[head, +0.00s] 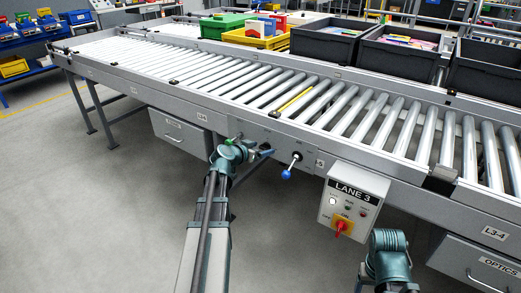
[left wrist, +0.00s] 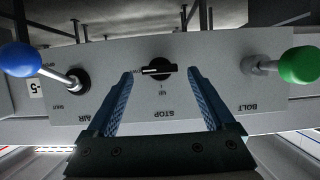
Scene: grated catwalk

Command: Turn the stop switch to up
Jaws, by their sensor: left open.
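The stop switch (left wrist: 157,70) is a black rotary knob with a white line on its bar, on a grey panel in the left wrist view. Its bar lies horizontal in that view. The STOP label and a smaller "UP" mark below the knob read upside down. My left gripper (left wrist: 160,74) is open, with one fingertip on each side of the knob and visible gaps to it. In the head view, my left gripper (head: 263,152) is at the conveyor's side panel and covers the switch. My right arm shows at the lower right, but its fingers do not.
A blue-ball AIR lever (left wrist: 22,59) and a green-ball BOLT lever (left wrist: 298,65) flank the switch. The blue ball (head: 287,174) also shows in the head view. A LANE 3 box (head: 349,200) hangs right of it. The roller conveyor (head: 190,75) runs above.

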